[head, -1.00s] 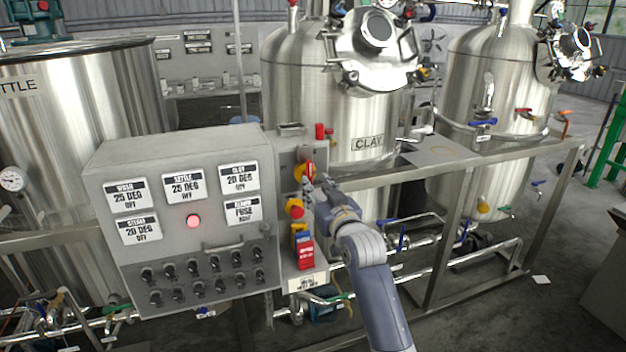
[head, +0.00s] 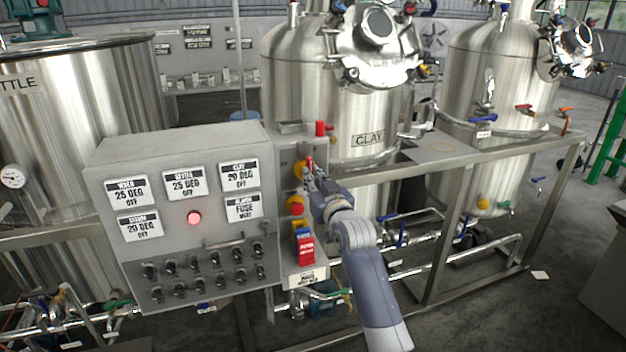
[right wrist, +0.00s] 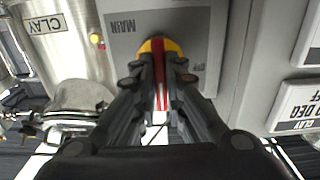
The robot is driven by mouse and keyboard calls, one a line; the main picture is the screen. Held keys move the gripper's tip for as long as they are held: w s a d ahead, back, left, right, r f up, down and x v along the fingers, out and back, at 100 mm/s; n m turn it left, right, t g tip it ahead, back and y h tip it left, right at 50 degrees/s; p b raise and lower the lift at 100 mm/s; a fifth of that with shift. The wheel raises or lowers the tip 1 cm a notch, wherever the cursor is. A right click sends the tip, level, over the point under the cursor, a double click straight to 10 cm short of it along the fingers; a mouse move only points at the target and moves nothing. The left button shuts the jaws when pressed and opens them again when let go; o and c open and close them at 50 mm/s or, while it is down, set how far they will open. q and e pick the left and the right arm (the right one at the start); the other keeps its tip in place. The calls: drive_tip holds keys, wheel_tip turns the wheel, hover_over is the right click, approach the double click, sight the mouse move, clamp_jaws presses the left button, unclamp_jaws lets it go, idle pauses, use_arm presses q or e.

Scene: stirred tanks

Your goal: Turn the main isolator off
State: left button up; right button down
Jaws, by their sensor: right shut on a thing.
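The main isolator is a red handle on a yellow round plate (head: 299,171), on the narrow grey panel right of the large control box. My right gripper (head: 311,176) is at this switch in the head view and partly covers it. In the right wrist view, the red handle (right wrist: 160,82) lies between the fingertips of my right gripper (right wrist: 159,80), which are shut on it. The yellow plate (right wrist: 172,46) shows behind the fingers, beside an upside-down "MAIN" label (right wrist: 124,26). My left gripper is not in view.
Below the isolator on the same panel are a red-and-yellow button (head: 295,209) and a red tag (head: 306,250). The grey control box (head: 190,240) with a lit red lamp stands to the left. A steel frame rail (head: 480,155) and the CLAY tank (head: 330,100) are close by.

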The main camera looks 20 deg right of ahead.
drive_tip(key=shift+n, duration=0.4)
drive_tip(key=shift+a+f+n+p, duration=0.1)
drive_tip(key=shift+n+p, duration=2.8)
drive_tip(key=shift+n, duration=5.7)
drive_tip(key=c, duration=1.7)
unclamp_jaws()
drive_tip(key=shift+o, duration=0.2)
drive_tip(key=s, duration=1.2)
drive_tip(key=shift+d, duration=0.2)
